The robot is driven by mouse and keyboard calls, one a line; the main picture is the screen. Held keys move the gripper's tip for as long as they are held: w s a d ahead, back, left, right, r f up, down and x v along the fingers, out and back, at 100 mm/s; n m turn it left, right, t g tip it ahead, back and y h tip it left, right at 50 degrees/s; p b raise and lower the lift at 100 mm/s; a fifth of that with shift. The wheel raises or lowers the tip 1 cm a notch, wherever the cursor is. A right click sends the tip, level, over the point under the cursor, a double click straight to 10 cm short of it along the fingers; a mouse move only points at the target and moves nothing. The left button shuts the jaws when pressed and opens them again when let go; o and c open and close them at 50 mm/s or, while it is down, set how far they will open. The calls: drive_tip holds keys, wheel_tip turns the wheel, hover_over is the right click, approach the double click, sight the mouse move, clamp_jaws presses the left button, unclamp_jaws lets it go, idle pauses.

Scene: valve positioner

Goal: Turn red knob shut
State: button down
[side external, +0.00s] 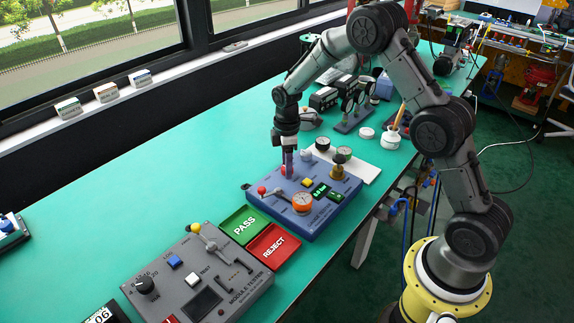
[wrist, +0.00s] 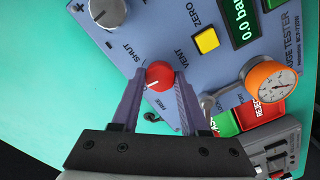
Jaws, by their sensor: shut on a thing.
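The knob's lower part is hidden by the fingers.
A lever with a red ball (side external: 262,190) and an orange gauge (side external: 302,202) stand close to the knob. A yellow button (wrist: 207,40) is beside it. Green PASS (side external: 240,224) and red REJECT (side external: 273,244) trays lie in front.

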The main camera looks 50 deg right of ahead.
drive_tip(key=m, duration=0.8)
drive_tip(key=shift+m, duration=0.3)
drive_tip(key=m, duration=0.4)
drive_tip(key=shift+r+m, duration=0.1)
drive_tip(key=shift+m, duration=2)
drive_tip(key=shift+w, duration=0.1)
drive_tip(key=shift+c, duration=2.1)
unclamp_jaws()
